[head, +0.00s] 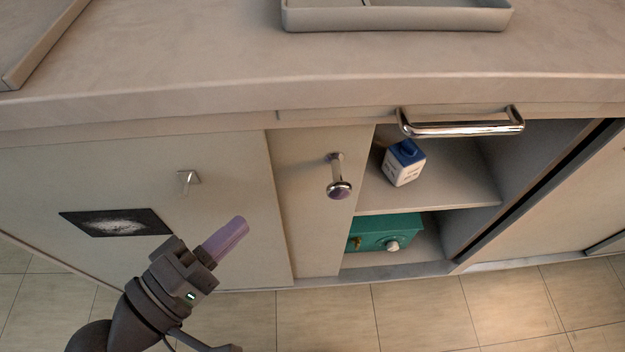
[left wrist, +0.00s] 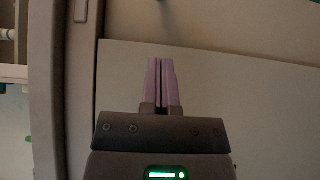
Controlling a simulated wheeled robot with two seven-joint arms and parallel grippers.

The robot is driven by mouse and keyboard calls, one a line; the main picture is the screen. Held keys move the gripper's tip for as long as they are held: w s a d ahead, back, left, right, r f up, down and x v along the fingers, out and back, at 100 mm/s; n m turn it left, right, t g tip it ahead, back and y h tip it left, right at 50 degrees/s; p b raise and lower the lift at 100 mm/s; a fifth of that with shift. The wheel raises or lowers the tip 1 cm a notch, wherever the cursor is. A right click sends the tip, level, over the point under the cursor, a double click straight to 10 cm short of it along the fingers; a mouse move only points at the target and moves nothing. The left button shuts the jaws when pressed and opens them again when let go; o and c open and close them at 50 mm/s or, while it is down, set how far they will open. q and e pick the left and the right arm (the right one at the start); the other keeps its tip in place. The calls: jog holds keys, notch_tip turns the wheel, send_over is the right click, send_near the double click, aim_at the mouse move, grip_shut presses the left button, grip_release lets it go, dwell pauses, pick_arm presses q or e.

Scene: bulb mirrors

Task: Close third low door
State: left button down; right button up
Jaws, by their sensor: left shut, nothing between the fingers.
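I cannot tell which of these is the third low door. My left gripper (head: 238,224) is in front of the wider door's lower right part, with its purple fingers shut and empty. The fingers also show in the left wrist view (left wrist: 162,85), against a pale panel. My right gripper is not in view.
The compartment holds a blue-and-white box (head: 405,168) on its shelf and a teal box (head: 385,235) below. A metal bar handle (head: 460,128) juts out above it. A shallow tray (head: 400,20) lies on the countertop (head: 200,60). The tiled floor (head: 420,312) in front shows clear.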

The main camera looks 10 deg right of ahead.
pick_arm(q)
jog(key=w+d+r+p, duration=0.1)
jog(key=w+d+p, duration=0.1)
jog(key=d, duration=0.1)
jog(key=p, duration=0.3)
send_near(331, 164)
jog(key=x, duration=0.5)
jog(key=shift+w+f, duration=0.1)
jog(key=shift+w, duration=0.05)
jog(key=shift+d+f, duration=0.15)
jog(key=shift+d, duration=0.3)
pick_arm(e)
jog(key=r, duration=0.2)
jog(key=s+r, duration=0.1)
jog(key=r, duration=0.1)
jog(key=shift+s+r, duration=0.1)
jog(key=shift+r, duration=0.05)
